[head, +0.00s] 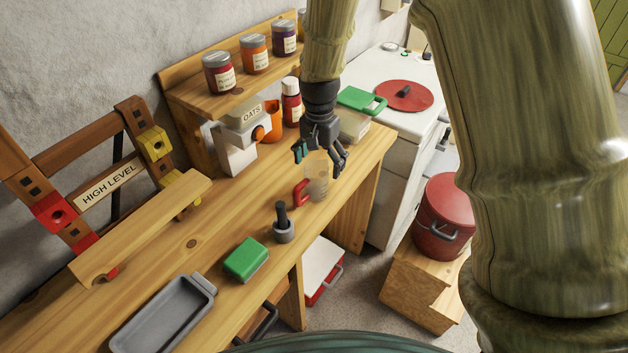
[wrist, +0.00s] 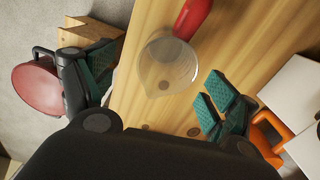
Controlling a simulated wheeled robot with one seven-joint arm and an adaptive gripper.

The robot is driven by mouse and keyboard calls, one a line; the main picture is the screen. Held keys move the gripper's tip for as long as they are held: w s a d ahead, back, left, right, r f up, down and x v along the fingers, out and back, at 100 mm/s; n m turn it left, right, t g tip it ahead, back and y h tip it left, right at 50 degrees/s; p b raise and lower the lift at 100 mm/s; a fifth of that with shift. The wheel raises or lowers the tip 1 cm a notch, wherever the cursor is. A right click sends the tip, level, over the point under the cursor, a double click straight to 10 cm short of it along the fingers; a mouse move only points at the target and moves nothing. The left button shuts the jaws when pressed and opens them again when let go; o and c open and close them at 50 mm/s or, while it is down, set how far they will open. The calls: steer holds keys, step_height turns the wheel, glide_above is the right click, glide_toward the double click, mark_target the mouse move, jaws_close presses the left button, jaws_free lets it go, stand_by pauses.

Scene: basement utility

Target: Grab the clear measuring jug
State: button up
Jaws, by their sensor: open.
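The clear measuring jug (head: 317,186) stands on the wooden bench, with its red handle (head: 300,192) towards the left in the head view. In the wrist view the jug (wrist: 166,68) is seen from above, its round rim between the two fingers and its red handle (wrist: 192,16) pointing up the picture. My gripper (head: 322,160) is open above the jug, fingers pointing down on either side of its top. In the wrist view my gripper (wrist: 150,95) shows both green-padded fingers spread wide, apart from the jug. Whether the fingertips are below the rim I cannot tell.
A mortar with pestle (head: 283,228), a green block (head: 246,259) and a grey tray (head: 165,315) lie along the bench (head: 230,215).

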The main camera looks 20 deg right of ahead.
mark_target(317, 168)
steer(key=shift+w+f, duration=0.25)
steer(key=shift+f, duration=0.15)
steer(key=shift+s+a+f+p, duration=0.2)
steer(key=shift+s+f+p, duration=0.05)
steer(key=shift+s+p, duration=0.15)
steer(key=f, duration=0.1)
steer(key=w+f+p, duration=0.1)
steer(key=f, duration=0.1)
steer(key=shift+a, duration=0.1)
steer(key=shift+s+f+p, duration=0.2)
steer(key=shift+f+p, duration=0.1)
steer(key=shift+f, duration=0.5)
steer(key=c, duration=1.2)
